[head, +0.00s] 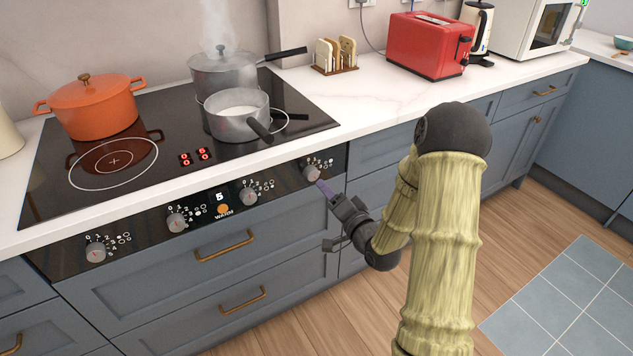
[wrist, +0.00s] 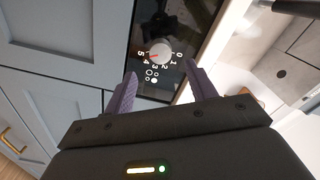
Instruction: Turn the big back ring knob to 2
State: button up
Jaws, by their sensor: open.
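The rightmost knob (head: 312,172) of the panel is silver, with a printed dial and small ring symbols beside it; I cannot read for certain which ring they mark. In the wrist view the same knob (wrist: 160,54) shows numbers 0 to 5 around it, and its red pointer lies toward the 4 or 5 side. My gripper (head: 322,188) is in front of this knob, jaws open. In the wrist view the two purple fingers (wrist: 162,85) stand on either side of it, short of the knob, with nothing between them.
Other knobs (head: 177,222) run left along the panel, around a display reading 5 (head: 220,197). On the hob stand an orange pot (head: 95,108), a steaming grey pot (head: 222,76) and a saucepan (head: 238,128) with its handle toward the front. Drawer handles (head: 224,246) jut out below.

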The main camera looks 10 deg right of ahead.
aim_at(313, 177)
jog(key=x, duration=0.7)
jog(key=shift+w, duration=0.1)
jog(key=c, duration=1)
